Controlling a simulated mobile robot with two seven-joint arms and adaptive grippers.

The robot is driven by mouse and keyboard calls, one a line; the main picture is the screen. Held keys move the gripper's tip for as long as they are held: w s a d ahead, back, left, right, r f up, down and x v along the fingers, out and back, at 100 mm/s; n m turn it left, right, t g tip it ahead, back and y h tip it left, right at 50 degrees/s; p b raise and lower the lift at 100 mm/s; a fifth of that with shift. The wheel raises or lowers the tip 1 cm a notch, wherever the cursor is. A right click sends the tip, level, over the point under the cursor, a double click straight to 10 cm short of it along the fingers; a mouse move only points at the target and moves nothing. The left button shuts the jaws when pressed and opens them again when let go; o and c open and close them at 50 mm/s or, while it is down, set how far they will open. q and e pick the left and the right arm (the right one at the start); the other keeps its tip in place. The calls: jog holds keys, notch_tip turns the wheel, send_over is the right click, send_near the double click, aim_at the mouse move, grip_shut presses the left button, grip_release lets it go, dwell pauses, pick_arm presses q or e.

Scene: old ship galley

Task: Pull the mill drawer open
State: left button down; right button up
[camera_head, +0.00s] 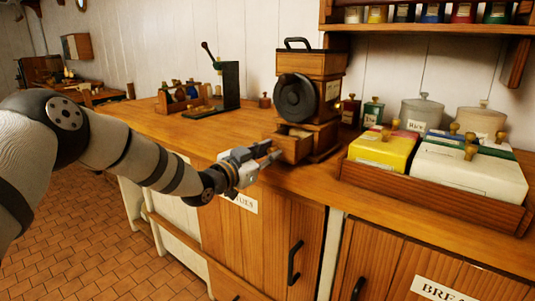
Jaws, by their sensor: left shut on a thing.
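The wooden mill (310,68) stands on the counter, with a black wheel on its front and a handle on top. Its small drawer (290,147) is at the base and sticks out toward me, and I see into its open top. My left gripper (270,156) is at the drawer's front, shut on the drawer's pull; the fingers hide the pull itself. My right gripper is not in view.
A wooden tray (440,190) with yellow and white boxes stands right of the mill. Canisters (422,113) stand behind it. A black stand (231,85) and a small bottle rack (181,95) are to the left. Open counter (180,125) lies between rack and mill.

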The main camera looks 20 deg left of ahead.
pick_arm(q)
jog(key=shift+w, duration=0.15)
jog(key=c, duration=1.4)
grip_release()
jog(key=v, duration=1.2)
